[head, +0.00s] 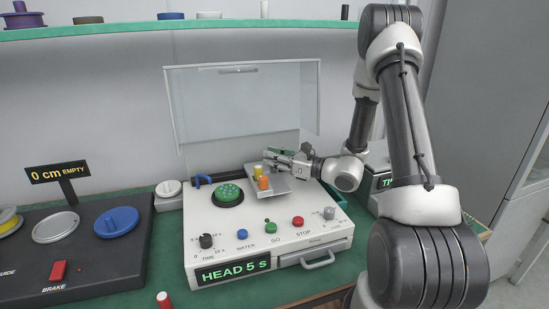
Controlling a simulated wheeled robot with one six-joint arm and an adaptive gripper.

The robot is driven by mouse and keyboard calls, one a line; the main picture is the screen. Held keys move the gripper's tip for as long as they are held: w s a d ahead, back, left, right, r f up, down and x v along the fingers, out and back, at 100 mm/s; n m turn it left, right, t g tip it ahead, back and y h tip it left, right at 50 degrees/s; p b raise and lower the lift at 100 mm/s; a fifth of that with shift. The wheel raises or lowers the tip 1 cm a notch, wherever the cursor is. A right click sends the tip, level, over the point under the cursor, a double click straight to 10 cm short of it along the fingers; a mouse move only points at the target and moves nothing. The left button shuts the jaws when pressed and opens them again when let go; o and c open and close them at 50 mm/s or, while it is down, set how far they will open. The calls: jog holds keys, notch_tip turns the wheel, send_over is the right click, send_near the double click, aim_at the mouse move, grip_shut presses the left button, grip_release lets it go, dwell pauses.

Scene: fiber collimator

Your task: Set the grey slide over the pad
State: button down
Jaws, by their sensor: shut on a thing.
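The grey slide (280,187) is a flat plate on the right part of the white machine's top. A yellow cylinder (258,171) and an orange cylinder (264,183) stand on it. The pad (229,191) is a round green disc with pale dots on a dark base, just left of the slide. It is uncovered, and the slide is beside it. My gripper (271,158) reaches in from the right at the slide's back part. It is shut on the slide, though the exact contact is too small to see.
A clear lid (243,100) stands raised behind the machine (205,245). A blue handle (203,180) is left of the pad. Knobs and buttons line the front, with a display reading HEAD 5 s (233,270). A black unit (85,255) stands left. A shelf (130,30) runs above.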

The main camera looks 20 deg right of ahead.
jog(key=a, duration=1)
jog(key=c, duration=1.3)
grip_release()
jog(key=shift+a, duration=0.2)
jog(key=shift+c, duration=0.2)
jog(key=shift+d, duration=0.1)
jog(key=shift+s+d, duration=0.25)
jog(key=shift+d, duration=0.05)
send_over(276, 187)
